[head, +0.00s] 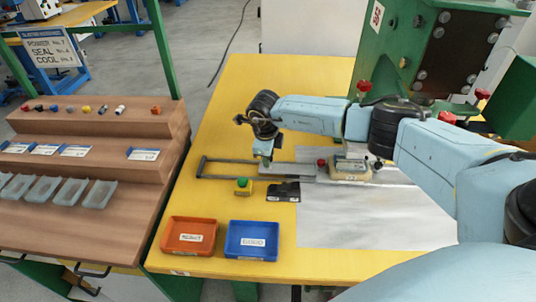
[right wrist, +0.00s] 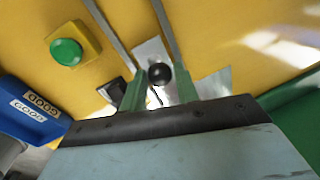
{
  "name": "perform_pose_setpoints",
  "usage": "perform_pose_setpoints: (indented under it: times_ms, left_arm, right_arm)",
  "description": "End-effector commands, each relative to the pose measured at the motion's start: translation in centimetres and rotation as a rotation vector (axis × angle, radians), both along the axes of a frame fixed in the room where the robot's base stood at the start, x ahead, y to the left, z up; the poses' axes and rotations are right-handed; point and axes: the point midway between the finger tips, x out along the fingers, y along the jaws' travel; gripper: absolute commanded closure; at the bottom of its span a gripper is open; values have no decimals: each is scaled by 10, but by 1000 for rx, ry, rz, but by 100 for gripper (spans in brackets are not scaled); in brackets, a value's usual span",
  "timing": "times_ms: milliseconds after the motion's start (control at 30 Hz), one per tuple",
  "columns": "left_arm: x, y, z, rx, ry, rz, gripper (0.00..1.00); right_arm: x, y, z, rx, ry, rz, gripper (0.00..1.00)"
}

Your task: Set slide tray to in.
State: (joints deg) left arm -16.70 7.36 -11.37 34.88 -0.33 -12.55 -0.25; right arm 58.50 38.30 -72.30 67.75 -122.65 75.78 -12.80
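The slide tray (head: 292,171) is a grey metal plate between two dark rails (head: 228,161) on the yellow table. The rails stick out to the left of the plate. A black knob (right wrist: 154,73) stands on the metal plate in the right wrist view. My right gripper (head: 265,160) points down over the plate's left end. In the right wrist view, its two green fingers (right wrist: 159,88) are apart, one on each side of the knob. I cannot tell whether they touch it. The knob is hidden in the head view. My left gripper is not in view.
A green button (head: 242,184) on a yellow box and a small black device (head: 283,191) sit in front of the rails. Orange (head: 188,236) and blue (head: 252,240) bins stand at the front. A fixture with a red knob (head: 350,168) and the green machine (head: 430,50) are to the right.

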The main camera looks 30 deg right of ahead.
Motion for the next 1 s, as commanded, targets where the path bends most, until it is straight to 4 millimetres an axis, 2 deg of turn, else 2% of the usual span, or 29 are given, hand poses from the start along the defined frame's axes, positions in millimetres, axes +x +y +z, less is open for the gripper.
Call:
perform_pose_setpoints:
  times_ms: [33, 133, 467, 567, 767, 1000]
  left_arm:
    - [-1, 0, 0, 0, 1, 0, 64]
    - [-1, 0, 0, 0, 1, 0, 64]
    - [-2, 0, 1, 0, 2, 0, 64]
    - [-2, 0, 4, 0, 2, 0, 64]
    - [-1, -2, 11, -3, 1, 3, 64]
    - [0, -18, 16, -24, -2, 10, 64]
  right_arm:
    - [0, 0, 0, -1, 1, 0, 62]
    - [0, 0, 0, 0, 0, -1, 51]
    - [0, 0, 4, 1, -1, -2, 51]
    - [-1, 2, 17, 1, -3, 0, 51]
    - [-7, 7, 60, 0, -4, 1, 51]
    - [-14, 15, 108, 0, -3, -1, 51]
